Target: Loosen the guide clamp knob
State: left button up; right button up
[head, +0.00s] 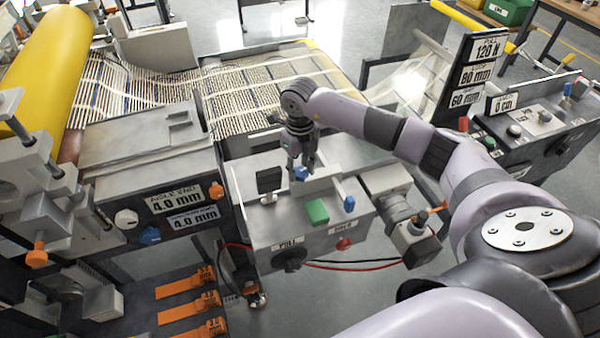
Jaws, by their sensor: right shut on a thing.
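A small blue knob (300,174) stands on top of the grey control box in the middle of the head view. It looks like the guide clamp knob. My right gripper (302,165) points down over it, shut on it, with its fingers around the knob. The fingers hide part of the knob, so how it is turned cannot be told. My left gripper is not in view.
The control box (290,232) also carries a green button (317,211), a blue lever (349,204), a black plate (270,181) and a red knob (344,244). Mesh (250,90) lies behind it. A grey gap-display block (150,185) stands close on the left.

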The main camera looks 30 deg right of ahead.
aim_at(300, 171)
jog(key=n+b, duration=0.4)
jog(key=shift+f+n, duration=0.2)
jog(key=shift+n, duration=0.2)
jog(key=n+b, duration=0.3)
jog(key=shift+n, duration=0.3)
jog(key=n+b, duration=0.2)
jog(key=n, duration=0.1)
jog(key=shift+r, duration=0.1)
jog(key=shift+r+n+b, duration=0.1)
jog(key=shift+n+b, duration=0.65)
jog(key=shift+n, duration=0.65)
jog(key=o, duration=1.2)
jog(key=shift+c, duration=0.2)
notch_tip(300, 171, up, 12)
